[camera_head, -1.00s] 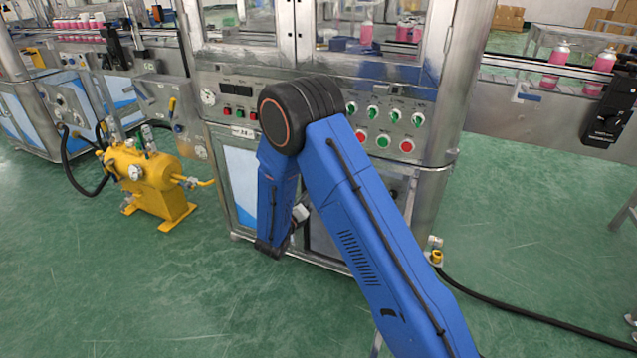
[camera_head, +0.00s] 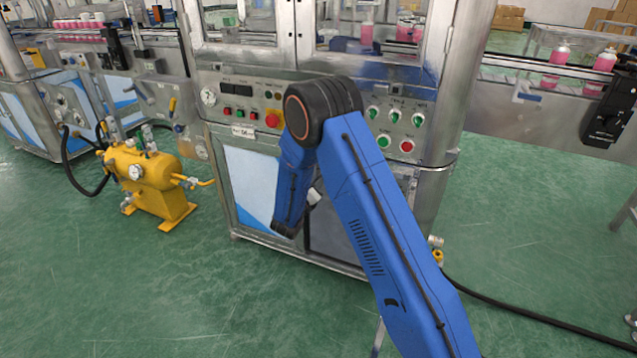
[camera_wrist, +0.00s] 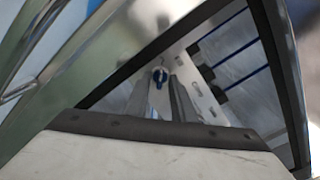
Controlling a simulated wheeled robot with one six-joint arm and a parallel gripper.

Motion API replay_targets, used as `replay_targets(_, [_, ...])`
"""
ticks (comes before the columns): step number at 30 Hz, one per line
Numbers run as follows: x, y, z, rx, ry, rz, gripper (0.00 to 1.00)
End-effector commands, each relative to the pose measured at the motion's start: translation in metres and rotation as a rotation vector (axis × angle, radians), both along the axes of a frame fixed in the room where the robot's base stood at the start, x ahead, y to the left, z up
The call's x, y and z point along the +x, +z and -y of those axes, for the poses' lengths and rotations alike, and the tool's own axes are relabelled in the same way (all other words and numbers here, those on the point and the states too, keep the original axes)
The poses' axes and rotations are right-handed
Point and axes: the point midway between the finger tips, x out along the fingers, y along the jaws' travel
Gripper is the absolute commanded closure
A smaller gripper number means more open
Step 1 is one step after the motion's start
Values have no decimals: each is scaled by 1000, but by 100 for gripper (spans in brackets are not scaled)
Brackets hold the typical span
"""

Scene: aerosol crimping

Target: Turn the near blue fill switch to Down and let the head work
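A blue switch (camera_wrist: 158,76) shows small in the wrist view, on a pale plate with holes. My gripper (camera_wrist: 161,88) has its two grey fingers apart, with a gap between them and the switch showing near their tips. Whether the fingers touch the switch cannot be told. The switch's exact setting is too small to read. In the head view my blue arm stands in front of the machine cabinet (camera_head: 255,180), and my gripper is hidden there. No blue fill switch can be made out in the head view.
The machine's front panel carries a red knob (camera_head: 272,120) and several green switches (camera_head: 419,120). A yellow tank (camera_head: 152,180) stands at the left. A black hose (camera_head: 530,318) lies on the green floor at the right.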

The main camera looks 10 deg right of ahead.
Motion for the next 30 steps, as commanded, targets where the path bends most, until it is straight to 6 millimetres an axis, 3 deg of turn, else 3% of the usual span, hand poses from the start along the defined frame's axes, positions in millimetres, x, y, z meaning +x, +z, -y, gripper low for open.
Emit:
replay_targets(1, [0,0,0,0,0,0,91])
replay_targets(3, [0,0,0,0,0,0,100])
replay_targets(17, [0,0,0,55,0,40,100])
replay_targets(30, [-1,0,0,342,1,248,100])
